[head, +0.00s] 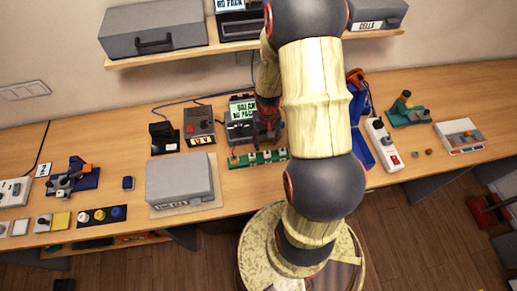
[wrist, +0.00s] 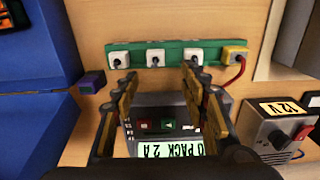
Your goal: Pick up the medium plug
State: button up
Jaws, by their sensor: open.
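I cannot tell which is the medium plug. The strip also shows in the head view (head: 258,158). My gripper (wrist: 158,82) is open and empty, its fingertips apart and pointing toward the strip. In the head view my gripper (head: 268,122) is partly hidden by my arm.
The charger with a lit display (wrist: 165,146) lies under the gripper in the wrist view. A 12 V box (wrist: 275,128) stands right. A blue case (wrist: 40,75) and a small purple block (wrist: 92,82) are left. A grey case (head: 180,182) stands beside the strip in the head view.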

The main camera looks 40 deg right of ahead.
aim_at(267, 152)
notch_tip(267, 152, down, 3)
jog(key=shift+a+r, duration=0.1)
jog(key=shift+r, duration=0.1)
jog(key=f, duration=0.2)
jog(key=s+f, duration=0.1)
jog(key=f, duration=0.1)
jog(key=shift+f, duration=0.5)
jog(key=c, duration=0.3)
jog(key=c, duration=0.7)
jog(key=shift+r, duration=0.1)
